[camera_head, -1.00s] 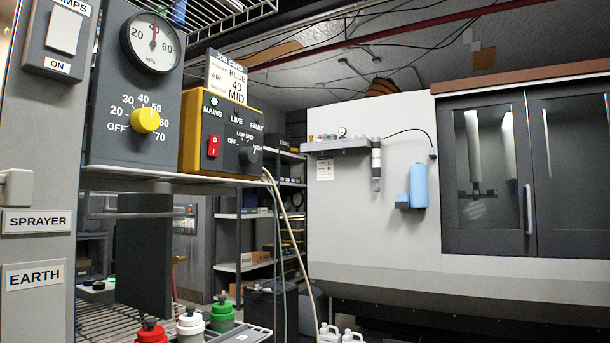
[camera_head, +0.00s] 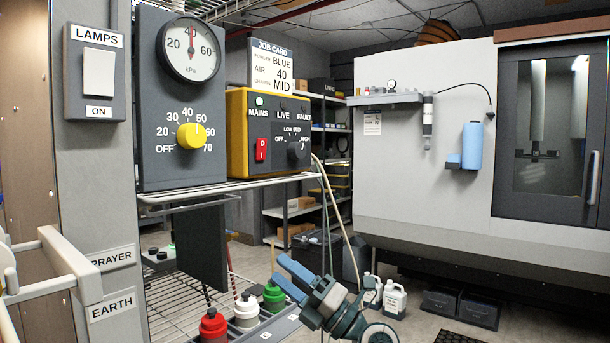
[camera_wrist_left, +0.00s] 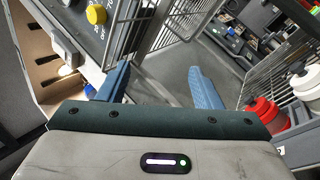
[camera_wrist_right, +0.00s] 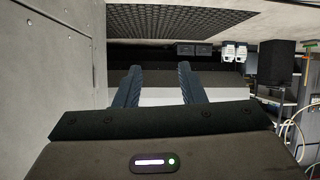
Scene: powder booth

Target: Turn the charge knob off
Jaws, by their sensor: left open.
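The charge knob (camera_head: 298,151) is the dark knob on the face of the yellow-cased box (camera_head: 237,135), with OFF, LOW, MID and HIGH around it. Its pointer is too small to read surely, but it does not look turned to OFF. My left gripper (camera_head: 282,272) is below and apart from the box in the head view. Its blue fingers stand open and empty, also in the left wrist view (camera_wrist_left: 160,80). My right gripper (camera_wrist_right: 159,80) shows only in its wrist view, with fingers apart and nothing between them.
A yellow pressure knob (camera_head: 191,136) sits on the grey gauge panel left of the box. A wire shelf (camera_head: 240,181) lies under both. Red (camera_head: 213,325), white (camera_head: 246,309) and green (camera_head: 274,297) bottles stand below. Pale hoses (camera_head: 335,200) hang right of the box.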

